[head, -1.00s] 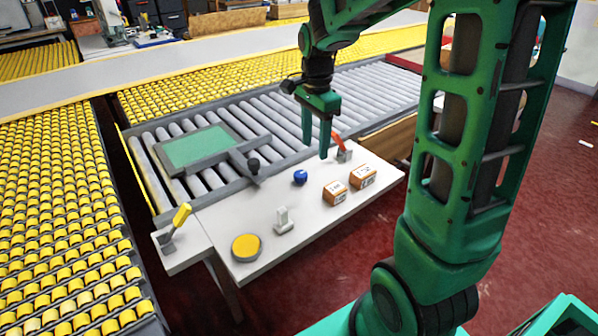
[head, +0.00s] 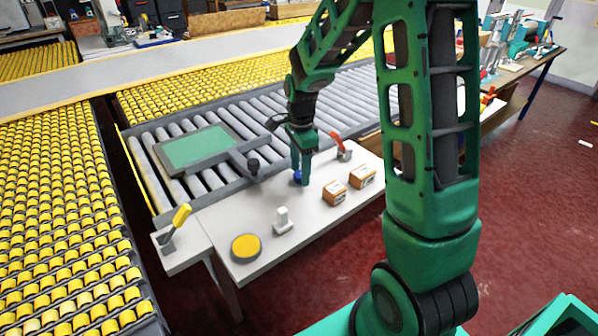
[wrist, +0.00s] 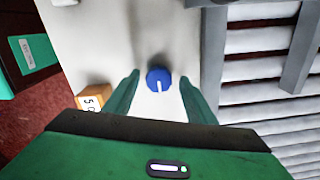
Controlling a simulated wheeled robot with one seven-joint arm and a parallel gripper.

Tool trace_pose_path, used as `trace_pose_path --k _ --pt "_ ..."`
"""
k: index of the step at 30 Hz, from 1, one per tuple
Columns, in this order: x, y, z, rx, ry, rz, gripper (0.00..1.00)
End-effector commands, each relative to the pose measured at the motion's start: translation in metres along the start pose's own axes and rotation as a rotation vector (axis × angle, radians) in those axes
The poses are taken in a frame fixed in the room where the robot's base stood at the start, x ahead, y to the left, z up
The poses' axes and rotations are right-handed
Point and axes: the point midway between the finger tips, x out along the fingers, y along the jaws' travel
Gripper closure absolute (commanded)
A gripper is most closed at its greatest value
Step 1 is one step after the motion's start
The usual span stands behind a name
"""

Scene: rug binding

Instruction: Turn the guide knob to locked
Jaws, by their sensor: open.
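A round blue knob (head: 297,177) stands on the pale bench top, partly hidden behind my gripper in the head view. In the wrist view the blue knob (wrist: 158,80) shows a white pointer line running from its middle toward the bottom of the picture. My gripper (head: 302,180) points down over the knob. In the wrist view my gripper (wrist: 160,77) is open, with one finger on each side of the knob and a visible gap on both sides. No locked mark is readable. Whether the fingertips are level with the knob is unclear.
Two orange-and-white boxes (head: 334,193) sit right of the knob. A red lever (head: 338,140) stands behind it. A white switch (head: 283,221), yellow disc (head: 246,247) and yellow lever (head: 181,216) are to the left. A grey bar with a black knob (head: 253,164) lies over the rollers.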

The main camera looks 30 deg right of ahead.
Motion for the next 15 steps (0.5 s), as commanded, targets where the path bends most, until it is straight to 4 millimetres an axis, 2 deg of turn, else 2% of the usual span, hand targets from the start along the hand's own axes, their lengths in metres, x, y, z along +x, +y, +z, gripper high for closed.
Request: trace_pose_path --k 4,12,13,15 --pt "0.0086 0.0006 0.0001 0.000 0.000 0.002 0.50" --pt "0.0097 0.0004 0.0002 -0.001 0.000 0.000 0.50" --pt "0.0096 0.0004 0.0002 -0.001 0.000 0.000 0.52" --pt "0.0095 0.0003 0.0002 -0.001 0.000 0.000 0.69"
